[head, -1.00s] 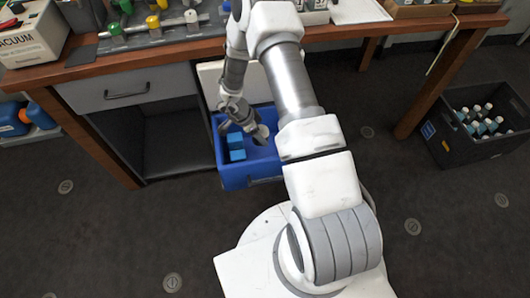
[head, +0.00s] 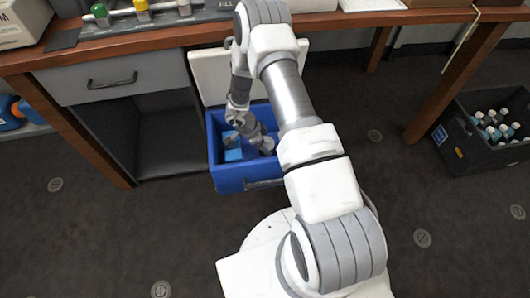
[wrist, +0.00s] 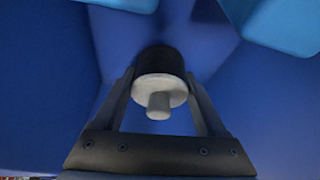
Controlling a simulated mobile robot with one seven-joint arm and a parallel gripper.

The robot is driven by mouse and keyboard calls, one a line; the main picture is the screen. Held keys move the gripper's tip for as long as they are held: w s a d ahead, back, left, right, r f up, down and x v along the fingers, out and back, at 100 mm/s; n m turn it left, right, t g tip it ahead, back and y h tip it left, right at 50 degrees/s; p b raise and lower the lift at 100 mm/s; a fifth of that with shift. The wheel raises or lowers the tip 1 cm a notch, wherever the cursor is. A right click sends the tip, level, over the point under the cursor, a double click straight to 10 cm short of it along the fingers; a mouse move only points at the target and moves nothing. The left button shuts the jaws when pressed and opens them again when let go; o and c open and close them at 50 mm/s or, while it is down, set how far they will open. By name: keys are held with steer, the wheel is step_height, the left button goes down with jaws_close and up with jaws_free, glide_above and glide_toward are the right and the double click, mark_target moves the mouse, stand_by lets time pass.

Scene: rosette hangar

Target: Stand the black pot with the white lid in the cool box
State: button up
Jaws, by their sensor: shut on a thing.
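The black pot (wrist: 158,63) with the white lid (wrist: 160,92) shows in the wrist view, between the two fingers of my gripper (wrist: 159,82). The gripper is shut on it. The pot is inside the blue cool box (head: 231,181), whose walls surround it in the wrist view. In the head view my gripper (head: 266,146) reaches down into the open box, right of the light blue blocks. I cannot tell whether the pot touches the box floor; its base is hidden.
Light blue blocks (head: 232,147) lie in the left part of the box and show at the wrist view's upper corners (wrist: 285,22). The white box lid (head: 207,73) stands open behind. A desk (head: 160,40) overhangs the back. A black crate of bottles (head: 480,150) stands right.

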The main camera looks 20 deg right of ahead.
steer(key=shift+f+b, duration=0.55)
steer(key=shift+f, duration=1.05)
steer(key=shift+f, duration=0.2)
steer(key=o, duration=1.5)
steer(key=shift+r, duration=0.15)
steer(key=p+v, duration=0.4)
steer(key=v, duration=0.8)
steer(key=shift+d+r, duration=0.1)
steer(key=shift+r, duration=0.05)
